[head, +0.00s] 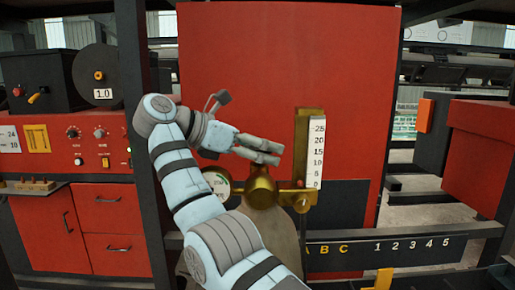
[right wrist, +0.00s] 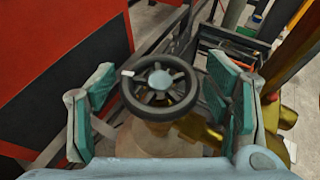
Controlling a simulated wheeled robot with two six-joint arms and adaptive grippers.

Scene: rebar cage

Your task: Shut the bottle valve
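The bottle valve has a dark round handwheel with a teal hub (right wrist: 160,82), seen in the right wrist view. It sits on top of a tan bottle (head: 287,232), beside a brass fitting (head: 262,190). My right gripper (head: 268,152) is just above the brass fitting in the head view. It is open, and its teal-padded fingers (right wrist: 166,92) stand on either side of the handwheel with gaps, apparently not touching it. I cannot make out the handwheel in the head view. My left gripper is not in view.
A round gauge (head: 216,184) and an upright brass flow scale (head: 315,152) flank the valve closely. A tall red panel (head: 290,60) stands behind. A dark rail with letters and numbers (head: 400,248) runs at the lower right. A red control cabinet (head: 105,215) is at the left.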

